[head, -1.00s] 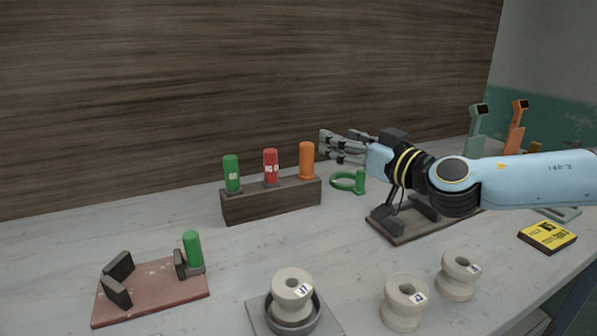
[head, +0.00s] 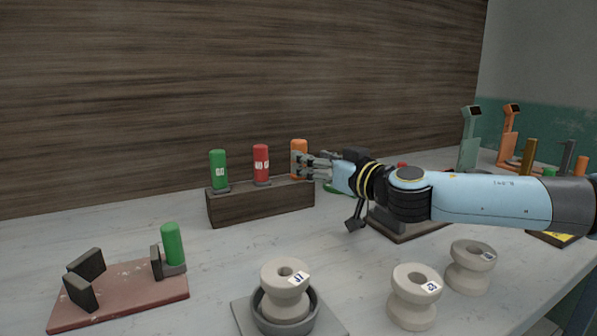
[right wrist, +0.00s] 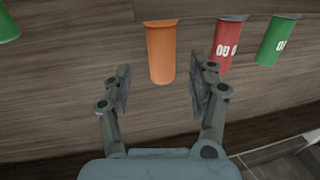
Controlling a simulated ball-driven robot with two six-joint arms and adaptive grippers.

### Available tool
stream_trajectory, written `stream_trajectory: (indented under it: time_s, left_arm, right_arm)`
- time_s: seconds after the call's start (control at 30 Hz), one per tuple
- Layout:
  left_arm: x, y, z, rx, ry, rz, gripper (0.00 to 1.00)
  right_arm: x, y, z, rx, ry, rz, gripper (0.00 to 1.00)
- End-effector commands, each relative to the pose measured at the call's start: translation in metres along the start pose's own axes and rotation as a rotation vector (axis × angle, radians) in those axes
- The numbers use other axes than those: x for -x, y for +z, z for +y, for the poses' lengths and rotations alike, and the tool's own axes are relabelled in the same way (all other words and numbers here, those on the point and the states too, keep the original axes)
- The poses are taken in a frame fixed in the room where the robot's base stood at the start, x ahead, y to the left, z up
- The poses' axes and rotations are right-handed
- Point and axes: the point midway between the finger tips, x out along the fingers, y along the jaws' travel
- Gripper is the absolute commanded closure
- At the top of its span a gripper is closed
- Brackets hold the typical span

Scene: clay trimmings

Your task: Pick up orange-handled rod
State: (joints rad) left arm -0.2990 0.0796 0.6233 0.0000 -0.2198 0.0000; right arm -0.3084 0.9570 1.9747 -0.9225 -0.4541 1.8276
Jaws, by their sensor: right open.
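The orange-handled rod (head: 299,151) stands upright in the right end of a dark wooden block (head: 262,202). Its orange handle also shows in the right wrist view (right wrist: 161,52), between and ahead of the two fingers. My right gripper (head: 302,163) is open and overlaps the orange handle in the head view. In the right wrist view, the right gripper (right wrist: 160,85) shows a gap on both sides of the handle, and I see no contact. The rod's lower part is hidden in the block. My left gripper is not in view.
A red-handled rod (head: 261,165) and a green-handled rod (head: 219,170) stand left of the orange one in the block. A green ring (head: 333,188) lies partly behind my right gripper. Pale clay spools (head: 415,296) stand in front. A reddish board (head: 120,293) lies at left.

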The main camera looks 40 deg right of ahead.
Motion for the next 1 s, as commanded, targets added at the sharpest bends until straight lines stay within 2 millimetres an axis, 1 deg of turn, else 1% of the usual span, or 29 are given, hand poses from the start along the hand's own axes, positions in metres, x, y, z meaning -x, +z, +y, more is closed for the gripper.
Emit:
stream_trajectory:
  time_s: [0.13, 0.2, 0.3, 0.4, 0.53, 0.77, 1.0]
  left_arm:
    - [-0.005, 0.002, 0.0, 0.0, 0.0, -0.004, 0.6]
    - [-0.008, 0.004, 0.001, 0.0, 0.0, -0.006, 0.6]
    - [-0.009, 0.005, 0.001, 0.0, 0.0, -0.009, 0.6]
    - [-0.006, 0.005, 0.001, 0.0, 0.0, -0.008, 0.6]
    - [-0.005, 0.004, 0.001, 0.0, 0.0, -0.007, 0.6]
    - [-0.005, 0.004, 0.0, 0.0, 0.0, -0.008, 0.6]
    - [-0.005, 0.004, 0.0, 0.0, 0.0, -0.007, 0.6]
  right_arm:
    - [-0.011, 0.001, 0.0, -0.003, 0.002, 0.003, 0.41]
    - [-0.021, 0.002, -0.001, -0.005, 0.002, 0.004, 0.41]
    - [-0.035, 0.003, -0.003, -0.007, 0.001, 0.004, 0.41]
    - [-0.046, 0.001, -0.002, -0.003, 0.003, 0.002, 0.41]
    - [-0.053, 0.002, -0.002, -0.002, 0.0, 0.001, 0.41]
    - [-0.053, 0.003, -0.002, 0.002, -0.001, 0.0, 0.41]
    - [-0.053, 0.003, -0.002, 0.001, -0.001, 0.0, 0.72]
